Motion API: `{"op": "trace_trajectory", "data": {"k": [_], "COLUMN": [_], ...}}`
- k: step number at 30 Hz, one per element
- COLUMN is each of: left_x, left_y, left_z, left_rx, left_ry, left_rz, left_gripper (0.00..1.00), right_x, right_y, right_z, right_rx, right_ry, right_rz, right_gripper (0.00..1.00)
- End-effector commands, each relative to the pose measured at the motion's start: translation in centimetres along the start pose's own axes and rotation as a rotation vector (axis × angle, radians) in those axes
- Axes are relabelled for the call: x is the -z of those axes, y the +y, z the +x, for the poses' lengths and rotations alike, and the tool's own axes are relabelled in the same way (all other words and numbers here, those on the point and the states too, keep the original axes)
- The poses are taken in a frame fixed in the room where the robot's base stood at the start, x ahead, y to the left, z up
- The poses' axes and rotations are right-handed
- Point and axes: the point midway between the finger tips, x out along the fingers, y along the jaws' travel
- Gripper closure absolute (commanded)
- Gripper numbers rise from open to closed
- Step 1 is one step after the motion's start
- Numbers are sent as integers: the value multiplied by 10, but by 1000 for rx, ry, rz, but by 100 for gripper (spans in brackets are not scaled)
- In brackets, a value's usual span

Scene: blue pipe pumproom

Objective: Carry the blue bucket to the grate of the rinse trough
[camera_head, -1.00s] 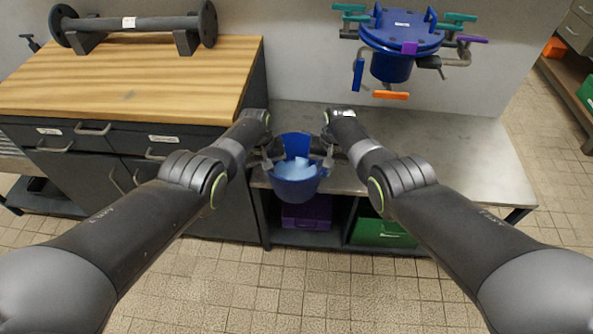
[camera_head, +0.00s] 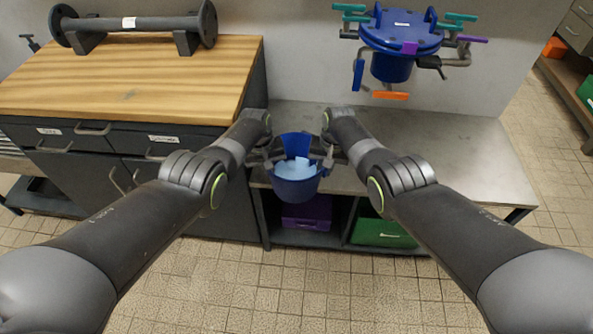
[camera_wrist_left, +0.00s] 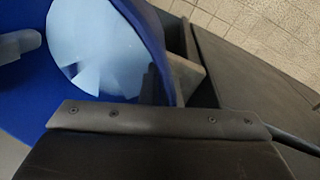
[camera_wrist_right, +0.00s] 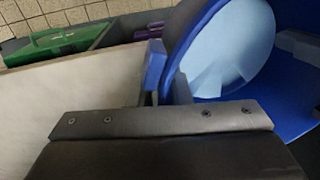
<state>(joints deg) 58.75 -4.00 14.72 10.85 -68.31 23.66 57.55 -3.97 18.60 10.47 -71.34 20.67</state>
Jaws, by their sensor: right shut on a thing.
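The blue bucket (camera_head: 296,190) is in the middle of the head view, in front of the grey bench's near edge. It looks nearly upright, with a pale blue surface inside. My left gripper (camera_head: 268,163) is at the bucket's left side; whether its jaws are shut on the bucket is hard to see. My right gripper (camera_head: 327,160) is shut on the bucket's right side. The bucket's inside also shows in the left wrist view (camera_wrist_left: 105,50) and the right wrist view (camera_wrist_right: 225,50). I see no rinse trough or grate that I can identify.
A grey-topped bench (camera_head: 440,150) stands behind the bucket, with a purple crate (camera_head: 306,213) and a green box (camera_head: 382,232) below. A wooden-topped cabinet (camera_head: 130,75) is at left. A blue flanged vessel with coloured handles (camera_head: 402,35) is above the bench. The near floor is clear.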

Motion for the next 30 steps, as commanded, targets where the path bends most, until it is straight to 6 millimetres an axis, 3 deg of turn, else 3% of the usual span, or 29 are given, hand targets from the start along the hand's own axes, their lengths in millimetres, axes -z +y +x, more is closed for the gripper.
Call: {"op": "trace_trajectory", "data": {"k": [8, 24, 30], "left_x": [2, 2, 2], "left_y": [1, 5, 5], "left_z": [-10, -48, -52], "left_rx": [1, 1, 2], "left_ry": [4, 5, 5], "left_rz": [1, 1, 1], "left_gripper": [100, 100, 100], "right_x": [1, 1, 0], "right_y": [0, -4, -5], "right_z": [-9, -47, -51], "right_rx": [-2, -2, -2], "right_ry": [2, 1, 1], "right_rz": [-2, -2, -2], "right_gripper": [100, 100, 100]}}
